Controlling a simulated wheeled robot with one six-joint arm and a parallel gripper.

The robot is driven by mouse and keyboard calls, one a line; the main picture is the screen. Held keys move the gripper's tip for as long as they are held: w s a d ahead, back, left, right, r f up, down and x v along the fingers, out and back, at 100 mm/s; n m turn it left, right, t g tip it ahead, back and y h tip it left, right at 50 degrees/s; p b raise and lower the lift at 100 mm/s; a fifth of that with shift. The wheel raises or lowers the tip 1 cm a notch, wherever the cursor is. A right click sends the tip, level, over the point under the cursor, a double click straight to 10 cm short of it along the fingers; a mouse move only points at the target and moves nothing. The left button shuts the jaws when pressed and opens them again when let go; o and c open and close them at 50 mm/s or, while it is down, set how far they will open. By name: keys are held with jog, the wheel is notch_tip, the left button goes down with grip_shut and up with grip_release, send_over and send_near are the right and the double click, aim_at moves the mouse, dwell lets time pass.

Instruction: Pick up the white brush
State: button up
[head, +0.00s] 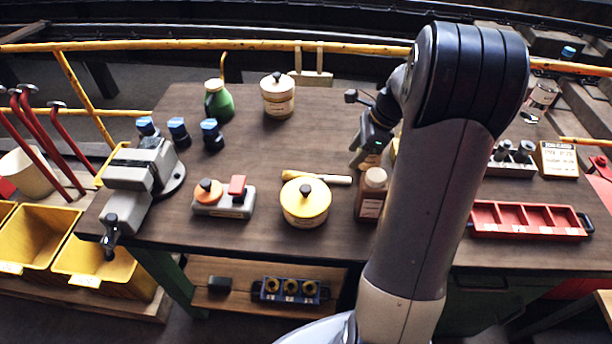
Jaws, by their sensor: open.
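A slim pale brush-like thing (318,177) with a yellowish left part lies flat on the brown workbench (255,150), behind the yellow-lidded pot. It is the only brush-like thing I can make out; I cannot clearly see white bristles on it. My gripper (364,160) is open, pointing down over the bench, to the right of and a little behind this thing's right end. It appears apart from it. My arm hides the bench to the right of the gripper.
A yellow-lidded pot (305,203) and a brown bottle (371,196) stand close in front. A cream pot (277,96) and a green bottle (218,103) stand behind. A vise (143,170) is at left, a red tray (525,220) at right. Bare wood lies left of the gripper.

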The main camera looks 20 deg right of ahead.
aim_at(334, 178)
jog(key=x, duration=0.4)
jog(key=shift+a+f, duration=0.1)
jog(key=shift+f, duration=0.1)
jog(key=x, duration=0.2)
jog(key=p+x, duration=0.1)
jog(key=x, duration=0.1)
jog(key=shift+a, duration=0.35)
jog(key=shift+w+a+f, duration=0.1)
jog(key=shift+f, duration=0.4)
jog(key=shift+c, duration=0.6)
grip_shut()
